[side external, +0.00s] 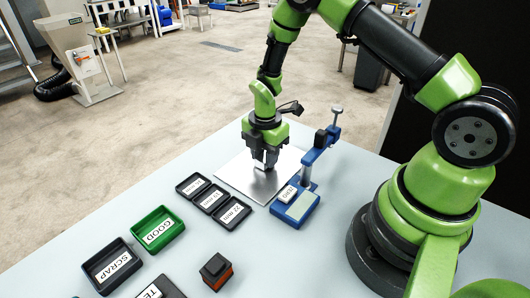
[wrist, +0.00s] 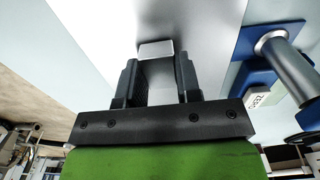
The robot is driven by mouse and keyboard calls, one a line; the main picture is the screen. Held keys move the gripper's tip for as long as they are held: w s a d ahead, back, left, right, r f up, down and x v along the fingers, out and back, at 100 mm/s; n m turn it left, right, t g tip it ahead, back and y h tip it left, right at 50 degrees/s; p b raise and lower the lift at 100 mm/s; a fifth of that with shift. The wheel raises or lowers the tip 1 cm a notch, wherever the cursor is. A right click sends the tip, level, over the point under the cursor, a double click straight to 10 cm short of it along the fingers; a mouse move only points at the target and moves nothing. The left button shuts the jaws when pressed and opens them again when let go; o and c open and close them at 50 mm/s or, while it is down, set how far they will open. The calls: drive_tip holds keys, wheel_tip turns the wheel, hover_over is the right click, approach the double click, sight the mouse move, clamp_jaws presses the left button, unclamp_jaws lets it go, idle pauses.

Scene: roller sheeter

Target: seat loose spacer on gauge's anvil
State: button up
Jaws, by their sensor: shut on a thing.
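My gripper (side external: 263,165) points down over the bright metal plate (side external: 234,178). In the wrist view its two dark fingers (wrist: 158,82) are closed on a small grey block with a pale end face (wrist: 156,48), seemingly the spacer. Whether the block touches the plate cannot be told. The blue gauge (side external: 296,207) stands just right of my gripper, with a post, an upper arm and a knob. Its post and blue foot also show at the right of the wrist view (wrist: 288,65). The anvil cannot be clearly made out.
Black labelled trays (side external: 212,200) lie left of the plate. A green GOOD tray (side external: 158,230), a black SCRAP tray (side external: 108,266) and a red-black block (side external: 216,271) are nearer the front. The table between the gauge and the red-black block is clear.

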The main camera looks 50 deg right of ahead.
drive_tip(key=o, duration=1.5)
drive_tip(key=shift+r, duration=3.55)
